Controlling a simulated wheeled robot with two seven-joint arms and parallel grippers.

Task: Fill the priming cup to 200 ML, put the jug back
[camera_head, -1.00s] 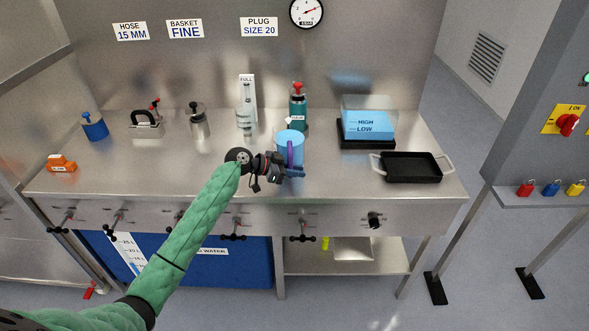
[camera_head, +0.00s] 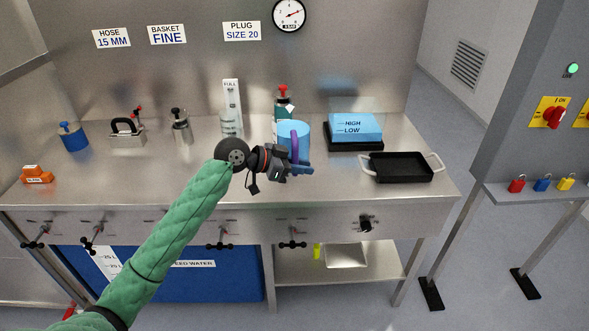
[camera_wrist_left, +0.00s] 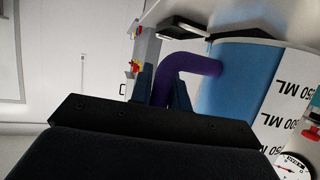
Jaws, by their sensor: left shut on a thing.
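The light blue jug (camera_head: 286,132) has a purple handle (camera_head: 295,150) on its near side. My left gripper (camera_head: 300,169) is shut on the handle, and the jug appears held above the steel bench. In the left wrist view the purple handle (camera_wrist_left: 187,66) passes between the gripper's fingers (camera_wrist_left: 162,92), and the jug's blue wall (camera_wrist_left: 235,80) carries printed ML marks. A clear marked vessel (camera_head: 231,126), possibly the priming cup, stands left of the jug before a tall strip reading FULL. Its liquid level is too small to read. My right gripper is not in view.
A dark green bottle (camera_head: 281,105) with a red top stands behind the jug, partly hidden. A steel canister (camera_head: 181,128) stands further left. The front middle bench is clear.

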